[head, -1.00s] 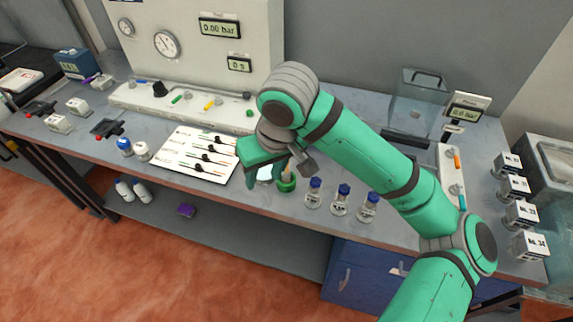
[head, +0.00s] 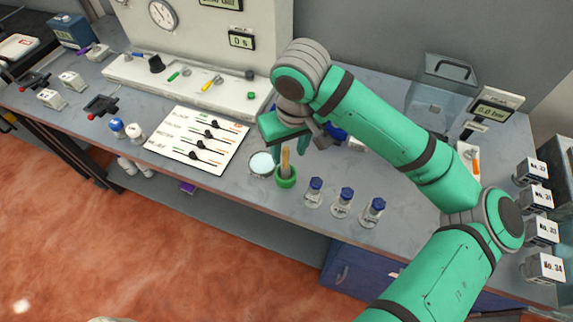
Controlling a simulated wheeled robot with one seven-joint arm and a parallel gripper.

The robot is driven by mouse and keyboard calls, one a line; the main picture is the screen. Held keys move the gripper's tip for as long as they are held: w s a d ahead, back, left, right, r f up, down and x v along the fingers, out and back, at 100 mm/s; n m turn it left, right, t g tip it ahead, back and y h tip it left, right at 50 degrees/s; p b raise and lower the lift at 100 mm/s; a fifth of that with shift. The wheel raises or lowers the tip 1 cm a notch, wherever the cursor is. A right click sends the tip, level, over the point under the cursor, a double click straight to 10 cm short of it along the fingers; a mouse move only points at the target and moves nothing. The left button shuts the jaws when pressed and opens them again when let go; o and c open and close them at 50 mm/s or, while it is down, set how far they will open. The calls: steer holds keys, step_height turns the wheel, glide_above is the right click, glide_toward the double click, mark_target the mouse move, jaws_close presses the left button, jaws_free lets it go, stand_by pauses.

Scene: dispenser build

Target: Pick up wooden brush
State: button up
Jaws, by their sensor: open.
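The wooden brush is most likely the light wooden handle (head: 286,159) standing upright in a small green cup (head: 286,178) near the front edge of the bench. My gripper (head: 290,149) is open and empty, with its fingers pointing down. In the head view it shows just above and behind the handle's top. I cannot tell the exact gap between fingers and handle. The lower end of the brush is hidden inside the cup.
A round pale dish (head: 261,163) sits just left of the cup. Several blue-capped bottles (head: 345,201) stand to its right. A white panel with black sliders (head: 198,141) lies to the left. White numbered boxes (head: 541,232) stand at the right end.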

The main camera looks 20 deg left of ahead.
mark_target(286, 167)
steer(key=shift+w+a+f, duration=0.1)
steer(key=shift+a+f, duration=0.05)
steer(key=shift+f, duration=0.85)
steer(key=shift+w+a+f, duration=0.1)
steer(key=shift+a+f, duration=0.1)
steer(key=shift+f, duration=0.75)
steer(key=shift+w+a+f, duration=0.1)
steer(key=shift+a+f, duration=0.05)
steer(key=shift+f, duration=0.85)
jaws_close()
